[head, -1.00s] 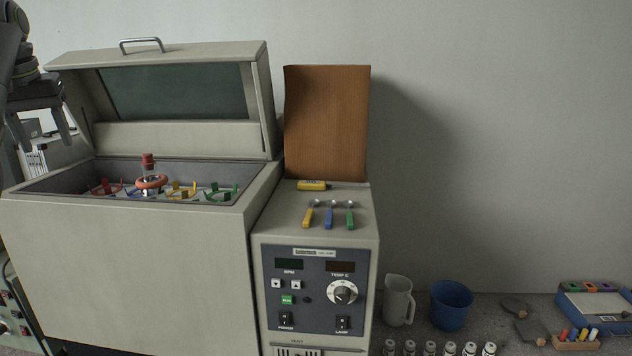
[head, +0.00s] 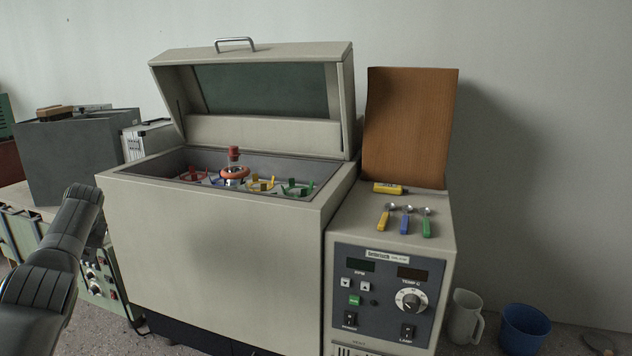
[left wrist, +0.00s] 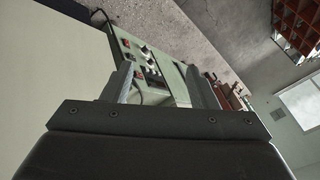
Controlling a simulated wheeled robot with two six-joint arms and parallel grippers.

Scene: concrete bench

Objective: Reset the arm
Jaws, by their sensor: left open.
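My left arm (head: 62,250) comes in low at the left of the head view, beside the incubator shaker; its gripper is out of that view. In the left wrist view my left gripper (left wrist: 160,84) is open, its two fingers apart with nothing between them. Beyond the fingers is a green instrument box (left wrist: 148,62) with knobs. The incubator shaker (head: 215,250) stands with its lid (head: 262,50) raised. Inside it sits a red-capped flask with an orange ring (head: 234,173), among coloured clamps (head: 262,184). My right gripper is not in view.
A pitcher (head: 465,317) and blue bucket (head: 525,330) stand at right. A grey box (head: 75,155) is at the left. The green instrument box (head: 98,278) also shows there.

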